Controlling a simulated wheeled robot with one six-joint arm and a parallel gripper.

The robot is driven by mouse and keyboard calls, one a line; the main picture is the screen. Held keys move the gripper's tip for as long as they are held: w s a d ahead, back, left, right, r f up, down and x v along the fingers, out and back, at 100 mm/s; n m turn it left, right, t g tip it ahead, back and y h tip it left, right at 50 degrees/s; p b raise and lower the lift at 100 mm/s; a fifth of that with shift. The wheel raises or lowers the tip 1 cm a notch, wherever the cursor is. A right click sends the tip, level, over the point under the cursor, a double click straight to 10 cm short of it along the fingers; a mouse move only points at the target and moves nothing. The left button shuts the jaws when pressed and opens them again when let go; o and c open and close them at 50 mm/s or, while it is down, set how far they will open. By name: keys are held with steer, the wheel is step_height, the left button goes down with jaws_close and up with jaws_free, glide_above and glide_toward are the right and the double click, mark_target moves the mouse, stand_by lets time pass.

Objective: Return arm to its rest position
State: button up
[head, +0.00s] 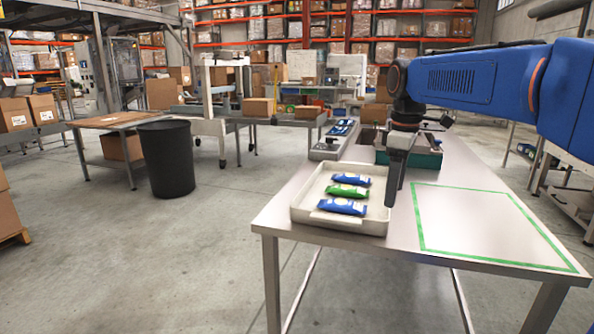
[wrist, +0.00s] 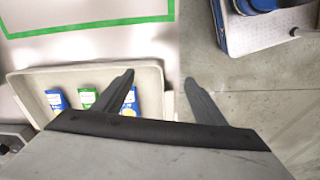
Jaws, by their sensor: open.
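My gripper (head: 393,190) points down from my blue arm, beside the right side of the white tray (head: 357,224). In the wrist view my gripper (wrist: 157,82) is open, its two dark fingers spread apart with nothing between them. One finger overlaps the view of the tray (wrist: 155,72); the other is over the floor in that picture. The tray holds a blue packet (head: 351,180), a green packet (head: 348,191) and another blue packet (head: 342,206), lying side by side.
The metal table (head: 292,216) carries an empty green-outlined area (head: 480,222) on the right. A black barrel (head: 168,160) stands on the floor at left.

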steer(key=s+d+f+m+t, duration=0.1)
steer(key=s+f+m, duration=0.3)
steer(key=s, duration=0.5)
steer(key=s+d+f+m+t, duration=0.1)
steer(key=s+f+m, duration=0.3)
steer(key=s+f, duration=0.5)
steer(key=s+d+f+m+t, duration=0.2)
steer(key=s+f, duration=0.4)
steer(key=s, duration=0.4)
steer(key=shift+s+d+f+m, duration=0.15)
steer(key=shift+d+m, duration=0.4)
steer(key=shift+m, duration=0.45)
